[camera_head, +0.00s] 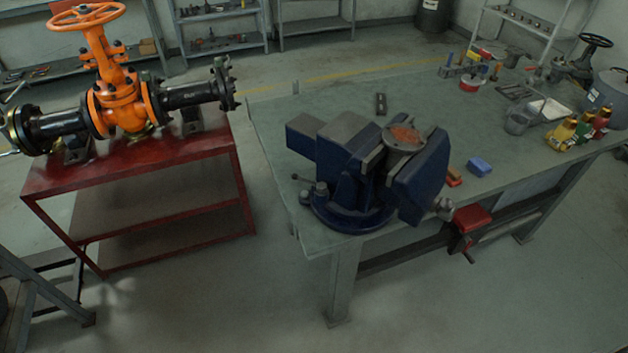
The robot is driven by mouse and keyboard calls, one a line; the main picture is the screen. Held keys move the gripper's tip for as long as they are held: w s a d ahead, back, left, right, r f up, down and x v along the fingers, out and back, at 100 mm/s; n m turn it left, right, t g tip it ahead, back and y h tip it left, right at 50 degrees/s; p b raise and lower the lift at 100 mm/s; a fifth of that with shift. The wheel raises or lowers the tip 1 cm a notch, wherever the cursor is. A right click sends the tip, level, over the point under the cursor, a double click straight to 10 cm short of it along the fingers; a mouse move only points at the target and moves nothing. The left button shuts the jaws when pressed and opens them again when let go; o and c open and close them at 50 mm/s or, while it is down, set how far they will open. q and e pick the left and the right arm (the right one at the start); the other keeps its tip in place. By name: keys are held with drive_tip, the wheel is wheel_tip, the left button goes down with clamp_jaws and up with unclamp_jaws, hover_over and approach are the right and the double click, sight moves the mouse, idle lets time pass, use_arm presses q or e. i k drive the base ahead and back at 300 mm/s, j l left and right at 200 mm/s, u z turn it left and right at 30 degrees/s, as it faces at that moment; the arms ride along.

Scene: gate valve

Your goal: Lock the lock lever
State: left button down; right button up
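An orange gate valve (118,100) with an orange handwheel (87,16) stands on a red metal table (215,148) at the left. Black flanged pipes (188,95) join it on both sides. I cannot pick out a lock lever for certain at this size. A thin light-coloured rod (14,92) shows at the far left edge above the left flange. Neither of my grippers is in view.
A blue bench vise (345,175) sits on the near corner of a grey-green workbench (330,100). Tools, bottles and a small dark handwheel valve (575,65) lie further back on it. Clear floor (235,290) lies in front and between the tables.

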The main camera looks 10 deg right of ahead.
sight(322, 187)
drive_tip(key=i+j+u, duration=0.1)
drive_tip(key=i+j, duration=0.35)
drive_tip(key=i, duration=0.15)
drive_tip(key=i+j+u, duration=0.1)
drive_tip(key=i+j, duration=0.35)
drive_tip(key=i, duration=0.15)
